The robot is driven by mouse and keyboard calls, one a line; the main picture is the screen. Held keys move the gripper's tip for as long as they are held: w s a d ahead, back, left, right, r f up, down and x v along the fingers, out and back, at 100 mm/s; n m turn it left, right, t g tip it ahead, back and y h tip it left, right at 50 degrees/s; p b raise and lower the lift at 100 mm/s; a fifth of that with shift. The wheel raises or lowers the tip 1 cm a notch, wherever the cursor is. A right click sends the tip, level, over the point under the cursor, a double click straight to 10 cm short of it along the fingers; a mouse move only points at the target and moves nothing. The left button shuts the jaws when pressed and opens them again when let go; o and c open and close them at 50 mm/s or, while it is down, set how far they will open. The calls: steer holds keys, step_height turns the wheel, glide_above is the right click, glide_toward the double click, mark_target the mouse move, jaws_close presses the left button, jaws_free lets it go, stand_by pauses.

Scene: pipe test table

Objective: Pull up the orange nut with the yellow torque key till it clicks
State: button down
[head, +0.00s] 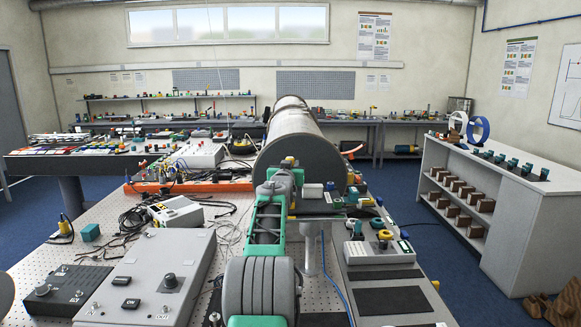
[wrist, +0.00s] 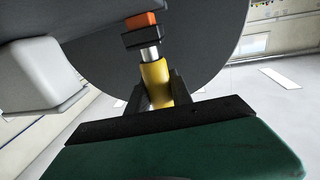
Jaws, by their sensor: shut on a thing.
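In the wrist view my gripper (wrist: 158,101) is shut on the yellow handle of the torque key (wrist: 155,76). The key's bright metal shank leads up to a black head. The orange nut (wrist: 139,20) shows just beyond that head, in line with it. Head and nut look touching or nearly so, but I cannot tell whether the key is seated on the nut. The dark round end of the pipe (wrist: 205,60) fills the view behind them. In the head view my arm hides the gripper, key and nut in front of the large grey pipe (head: 312,140).
A pale grey block (wrist: 35,78) is close on the left in the wrist view. In the head view grey control boxes (head: 150,275) and cables crowd the perforated table's left. A panel with small devices (head: 380,252) lies right. A white shelf unit (head: 500,190) stands beyond the aisle.

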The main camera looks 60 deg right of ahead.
steer(key=shift+m+g, duration=0.3)
steer(key=shift+g, duration=0.1)
steer(key=shift+s, duration=0.1)
steer(key=shift+m+g, duration=0.3)
steer(key=shift+g, duration=0.2)
steer(key=shift+g+h, duration=0.3)
steer(key=shift+s+f+t+b, duration=0.15)
steer(key=shift+t+b, duration=0.35)
steer(key=shift+t, duration=0.1)
